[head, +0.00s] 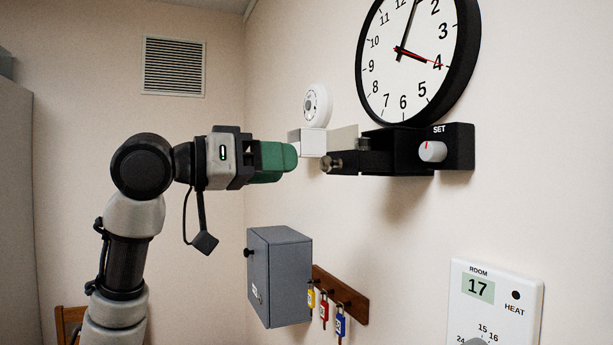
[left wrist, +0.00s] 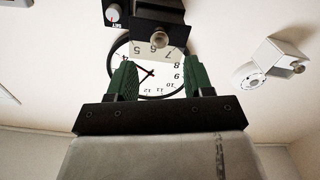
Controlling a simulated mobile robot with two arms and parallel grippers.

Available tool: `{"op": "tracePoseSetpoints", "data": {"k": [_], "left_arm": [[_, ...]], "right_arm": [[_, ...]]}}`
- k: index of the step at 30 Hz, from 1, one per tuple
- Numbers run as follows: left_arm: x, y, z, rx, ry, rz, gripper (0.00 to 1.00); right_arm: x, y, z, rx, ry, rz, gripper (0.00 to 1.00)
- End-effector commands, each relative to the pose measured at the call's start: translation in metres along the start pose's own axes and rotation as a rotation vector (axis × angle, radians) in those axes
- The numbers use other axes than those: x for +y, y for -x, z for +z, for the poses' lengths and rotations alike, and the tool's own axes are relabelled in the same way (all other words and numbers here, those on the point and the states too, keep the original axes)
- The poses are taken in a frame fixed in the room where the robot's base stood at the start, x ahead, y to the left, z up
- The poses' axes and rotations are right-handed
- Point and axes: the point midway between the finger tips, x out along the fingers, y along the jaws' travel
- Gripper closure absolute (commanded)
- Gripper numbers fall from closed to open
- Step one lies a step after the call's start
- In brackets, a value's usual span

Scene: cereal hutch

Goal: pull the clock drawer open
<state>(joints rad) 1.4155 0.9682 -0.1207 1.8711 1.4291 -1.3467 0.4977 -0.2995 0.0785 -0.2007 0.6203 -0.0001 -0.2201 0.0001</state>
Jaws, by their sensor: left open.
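The clock drawer (head: 350,162) is a black box-like piece sticking out below the wall clock (head: 418,50), with a round metal knob (head: 333,164) near its outer end. I cannot tell how far it is pulled out. My left gripper (head: 290,158) with green fingers is at about knob height, a short gap to the left of the knob. In the left wrist view my left gripper (left wrist: 160,70) is open with nothing between its fingers. The knob (left wrist: 158,38) appears beyond the fingertips, roughly centred between them, on the dark drawer (left wrist: 160,14). My right gripper is not in view.
A white bracketed device (head: 317,106) is on the wall behind the gripper. A black SET panel (head: 458,147) with a white dial adjoins the drawer. Below are a grey cabinet (head: 280,275), a key rack (head: 341,293) and a thermostat (head: 494,302). Space left of the knob is clear except for my arm.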

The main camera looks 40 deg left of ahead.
Motion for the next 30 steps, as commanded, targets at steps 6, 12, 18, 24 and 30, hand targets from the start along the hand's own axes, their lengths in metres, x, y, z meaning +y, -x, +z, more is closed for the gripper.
{"op": "tracePoseSetpoints", "data": {"k": [6,12,18,24,30], "left_arm": [[-0.001,0.033,0.001,0.000,0.000,-0.001,0.48],[0.000,0.041,0.000,0.000,0.000,0.000,0.48],[0.000,0.041,0.000,0.000,0.001,0.000,0.48],[0.000,0.040,0.000,0.000,0.001,0.000,0.48],[0.000,0.040,0.000,0.000,0.000,0.000,0.48]], "right_arm": [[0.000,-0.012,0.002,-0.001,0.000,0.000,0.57],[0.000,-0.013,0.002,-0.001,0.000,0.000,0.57],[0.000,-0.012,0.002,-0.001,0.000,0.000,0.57],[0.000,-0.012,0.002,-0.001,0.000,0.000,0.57],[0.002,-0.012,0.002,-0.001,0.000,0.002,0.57]]}}
